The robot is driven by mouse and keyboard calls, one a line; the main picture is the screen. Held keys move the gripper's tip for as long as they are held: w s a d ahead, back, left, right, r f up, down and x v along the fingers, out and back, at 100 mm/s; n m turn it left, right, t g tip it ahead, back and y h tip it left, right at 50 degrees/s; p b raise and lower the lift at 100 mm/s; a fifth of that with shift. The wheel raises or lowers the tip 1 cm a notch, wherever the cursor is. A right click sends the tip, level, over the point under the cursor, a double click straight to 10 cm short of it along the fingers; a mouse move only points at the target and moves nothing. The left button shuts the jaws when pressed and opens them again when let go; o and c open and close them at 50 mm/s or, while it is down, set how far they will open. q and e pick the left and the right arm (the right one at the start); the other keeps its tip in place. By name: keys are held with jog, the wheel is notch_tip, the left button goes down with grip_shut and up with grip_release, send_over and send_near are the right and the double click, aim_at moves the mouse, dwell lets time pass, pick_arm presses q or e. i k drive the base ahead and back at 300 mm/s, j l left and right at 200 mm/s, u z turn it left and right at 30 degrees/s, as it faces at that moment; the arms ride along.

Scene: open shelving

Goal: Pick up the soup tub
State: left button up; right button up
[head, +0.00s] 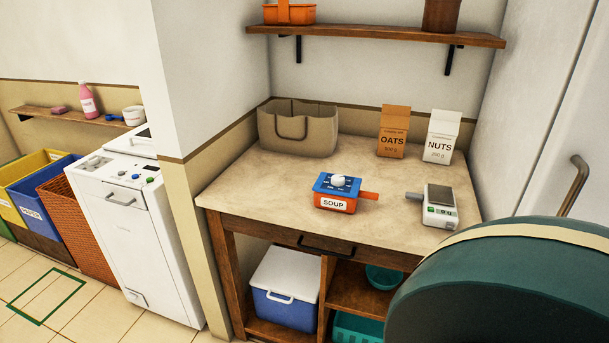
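The soup tub (335,203) is a small orange container with a blue lid, a white knob on top and a white label reading SOUP. It stands upright on the stone-coloured counter (260,190), near the middle and towards the front edge. A short orange handle (369,196) sticks out from its right side. Neither of my grippers shows in the head view, and nothing is touching the tub.
A beige bag (298,127) stands behind, with OATS (392,131) and NUTS (440,137) packs at the back right. A wall shelf (380,33) hangs above. A large teal rounded object (510,290) blocks the lower right.

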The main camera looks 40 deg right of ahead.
aim_at(344, 199)
jog(key=i, duration=1.7)
jog(key=i+z, duration=0.15)
jog(key=z, duration=0.35)
jog(key=i+j+z, duration=0.1)
jog(key=z, duration=0.35)
jog(key=i+j+z, duration=0.1)
jog(key=z, duration=0.4)
jog(key=i+z, duration=0.1)
jog(key=z, duration=1.7)
